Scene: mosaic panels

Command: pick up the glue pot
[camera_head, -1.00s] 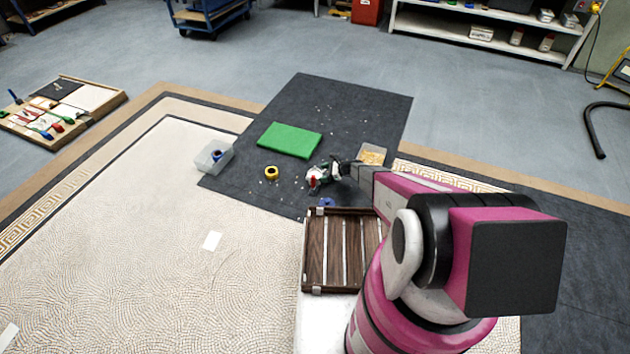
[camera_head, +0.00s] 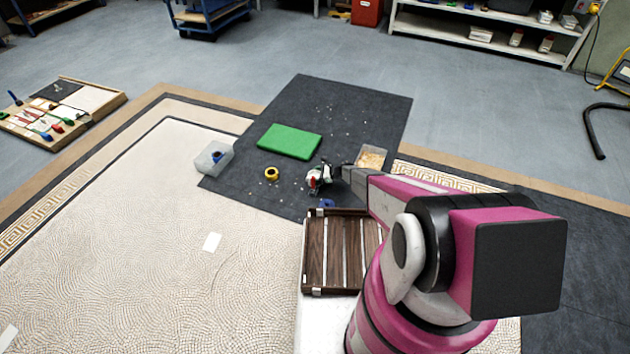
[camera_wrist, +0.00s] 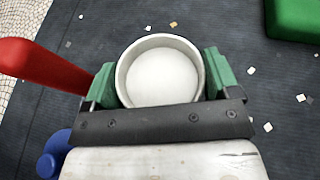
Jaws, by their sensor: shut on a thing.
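The glue pot (camera_wrist: 161,77) is a round, pale pot seen from above in the wrist view, with a white inside. My gripper (camera_wrist: 160,84) is shut on it, with one green fingertip against its left side and one against its right. In the head view my gripper (camera_head: 319,177) is small, over the dark mat near its front edge. The pot's lower part is hidden, so I cannot tell whether it touches the mat.
A red bar-like thing (camera_wrist: 42,66) is close on the left, and a blue object (camera_wrist: 54,154) lies below it. A green pad (camera_head: 290,141), a yellow ring (camera_head: 272,173) and scattered chips lie on the dark mat (camera_head: 340,104). A clear bin (camera_head: 214,157) and a slatted wooden tray (camera_head: 309,255) are nearby.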

